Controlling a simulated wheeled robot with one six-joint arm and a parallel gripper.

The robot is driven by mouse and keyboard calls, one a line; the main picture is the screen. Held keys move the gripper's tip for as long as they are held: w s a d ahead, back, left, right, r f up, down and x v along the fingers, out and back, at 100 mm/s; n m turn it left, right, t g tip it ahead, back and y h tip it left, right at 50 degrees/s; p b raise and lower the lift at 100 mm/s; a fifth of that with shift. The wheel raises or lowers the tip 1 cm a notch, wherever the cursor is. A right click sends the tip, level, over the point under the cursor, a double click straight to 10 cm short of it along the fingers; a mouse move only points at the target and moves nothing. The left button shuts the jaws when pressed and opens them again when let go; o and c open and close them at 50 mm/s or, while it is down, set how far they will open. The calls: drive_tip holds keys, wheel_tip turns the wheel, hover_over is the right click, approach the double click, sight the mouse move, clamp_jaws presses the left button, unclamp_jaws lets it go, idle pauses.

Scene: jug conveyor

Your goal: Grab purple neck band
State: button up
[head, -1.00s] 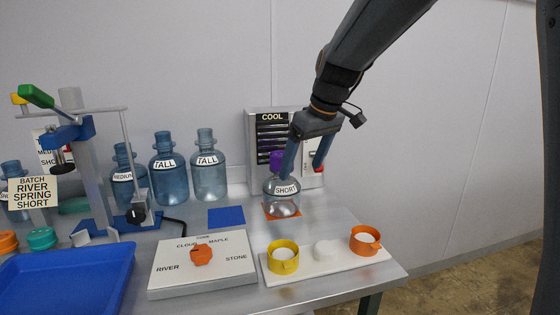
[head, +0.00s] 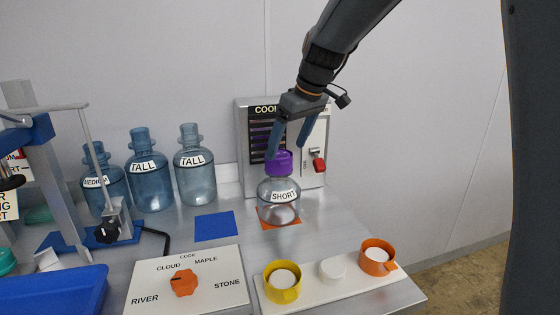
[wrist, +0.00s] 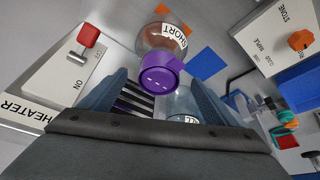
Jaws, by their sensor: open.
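The purple neck band (head: 279,163) sits around the neck of the clear jug labelled SHORT (head: 278,190). That jug stands upright on an orange square (head: 264,219) on the metal table. My gripper (head: 289,150) is open and points down, its blue fingers close to the band in the head view, one overlapping its left edge. In the wrist view, the band (wrist: 160,72) lies beyond and between the open fingers (wrist: 155,82), with the jug body (wrist: 161,38) behind it. Contact between fingers and band cannot be told.
Several blue jugs (head: 150,183) are to the left. A dial board (head: 230,293) and a white tray with yellow cup (head: 282,290) and orange cup (head: 377,262) are in front. A blue square (head: 215,226) lies beside the jug.

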sight(282, 155)
drive_tip(key=p+x, duration=0.1)
drive_tip(key=x, duration=0.3)
drive_tip(key=shift+w+a+p, duration=0.15)
drive_tip(key=shift+a+p, duration=0.1)
drive_tip(key=shift+p, duration=0.15)
drive_tip(key=shift+w+f, duration=0.2)
drive_tip(key=shift+f, duration=0.3)
drive_tip(key=shift+a, duration=0.1)
drive_tip(key=c, duration=1.1)
